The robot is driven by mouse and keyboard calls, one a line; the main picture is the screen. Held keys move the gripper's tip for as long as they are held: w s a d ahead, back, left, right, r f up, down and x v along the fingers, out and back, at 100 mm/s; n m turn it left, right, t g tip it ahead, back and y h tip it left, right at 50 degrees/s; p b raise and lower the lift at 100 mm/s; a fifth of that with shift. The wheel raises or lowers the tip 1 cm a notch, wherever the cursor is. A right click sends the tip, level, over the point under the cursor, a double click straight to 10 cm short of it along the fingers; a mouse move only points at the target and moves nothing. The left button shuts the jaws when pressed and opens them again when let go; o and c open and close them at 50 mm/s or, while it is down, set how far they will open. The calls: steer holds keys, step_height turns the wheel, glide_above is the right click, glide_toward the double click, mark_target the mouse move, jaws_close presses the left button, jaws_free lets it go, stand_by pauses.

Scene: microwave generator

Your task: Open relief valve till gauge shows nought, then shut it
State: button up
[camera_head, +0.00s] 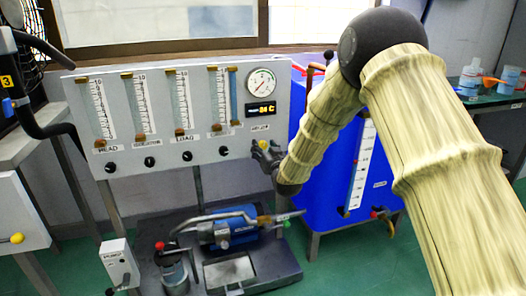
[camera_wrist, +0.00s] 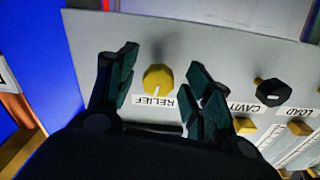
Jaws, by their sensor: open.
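The relief valve is a yellow knob (camera_wrist: 158,79) with a pale pointer mark, above an upside-down RELIEF label (camera_wrist: 151,101) in the wrist view. In the head view the yellow knob (camera_head: 263,143) shows low on the panel's right side. My gripper (camera_wrist: 162,62) is open, with one dark finger on each side of the knob; I see space between fingers and knob. In the head view my gripper (camera_head: 262,152) is at the panel's lower right, partly covering the knob. The round gauge (camera_head: 261,83) has a red needle, too small to read exactly.
The grey panel (camera_head: 220,157) carries several flow tubes and a row of black knobs (camera_head: 187,156). A blue tank (camera_head: 335,200) stands right of the panel. A blue pump (camera_head: 226,232) stands below. A black knob (camera_wrist: 271,92) is beside my right finger.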

steer(key=shift+w+a, duration=0.1)
steer(key=shift+w, duration=0.3)
steer(key=c, duration=1)
